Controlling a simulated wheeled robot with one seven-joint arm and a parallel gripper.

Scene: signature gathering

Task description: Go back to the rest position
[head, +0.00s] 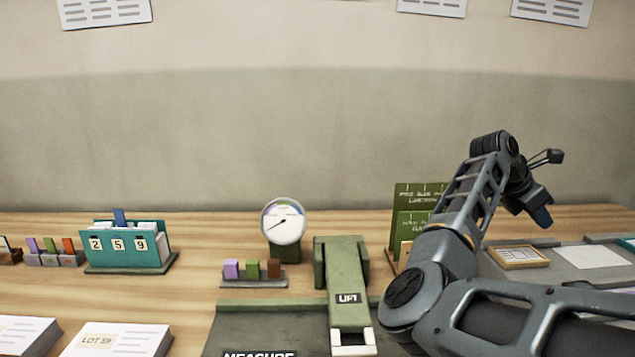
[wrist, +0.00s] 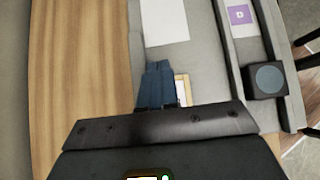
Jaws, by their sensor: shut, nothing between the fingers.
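My gripper (head: 541,215) hangs above the right part of the table in the head view, with its dark blue fingers pointing down. In the wrist view my gripper (wrist: 157,100) shows its blue fingers together, with nothing between them. It is over a grey mat (wrist: 206,75). A small wood-framed card (wrist: 183,88) is partly hidden behind the fingers in the wrist view. The same framed card (head: 517,257) lies on the grey mat in the head view, below the gripper. My arm crosses the right side of the head view.
A white sheet (head: 592,257) lies right of the framed card. A green lever device marked LIFT (head: 348,296), a round dial (head: 284,222), a teal number holder (head: 127,243) and green boards (head: 413,221) stand on the wooden table. A black block (wrist: 265,80) sits at the wrist view's right.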

